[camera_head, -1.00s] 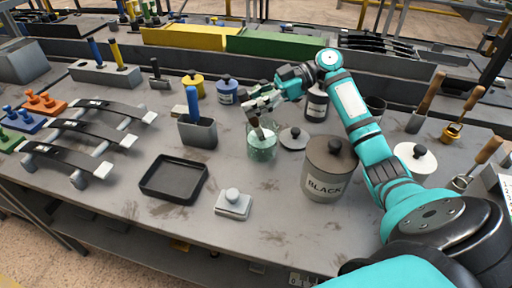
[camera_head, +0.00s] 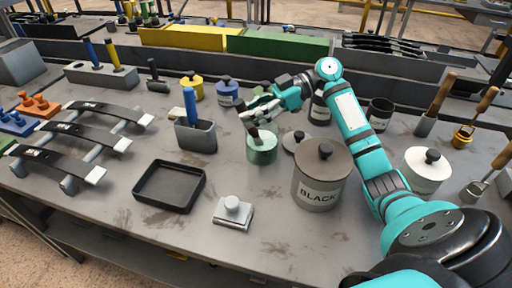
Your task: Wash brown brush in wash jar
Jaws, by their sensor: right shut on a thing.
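The wash jar (camera_head: 262,152) is a greenish, see-through jar standing in the middle of the bench. My right gripper (camera_head: 254,124) is just above the jar's mouth and is shut on the brown brush (camera_head: 256,133). Only a short brown part of the brush shows below the fingers. Its lower end goes down into the jar, and its tip is hard to make out. My left gripper does not show.
A lidded BLACK can (camera_head: 321,176) stands right of the jar, with a loose lid (camera_head: 294,141) between. A grey holder (camera_head: 196,136) with a blue handle stands to the left. A black tray (camera_head: 170,186) and a small knobbed block (camera_head: 232,212) lie in front.

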